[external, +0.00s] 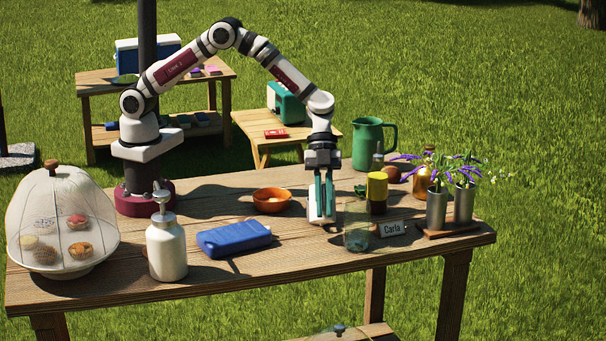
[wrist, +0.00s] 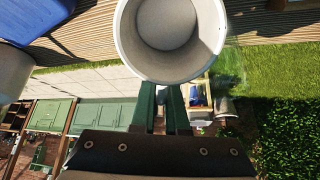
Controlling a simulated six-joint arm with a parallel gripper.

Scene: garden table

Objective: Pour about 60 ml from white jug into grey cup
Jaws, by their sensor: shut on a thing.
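My gripper (external: 321,205) points down over the middle of the table, left of the clear glass. In the wrist view its green fingers (wrist: 166,108) are shut on a pale, round vessel, which I take for the white jug (wrist: 128,38). Its wide round opening faces the camera and its inside looks plain; I cannot make out any liquid. No spout shows. I cannot pick out a separate grey cup; two grey metal cylinders (external: 436,212) at the right hold flowers.
A yellow-topped jar (external: 377,190) and green pitcher (external: 367,145) stand behind. A blue case (external: 234,239), orange bowl (external: 271,201) and white pump bottle (external: 166,250) are left.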

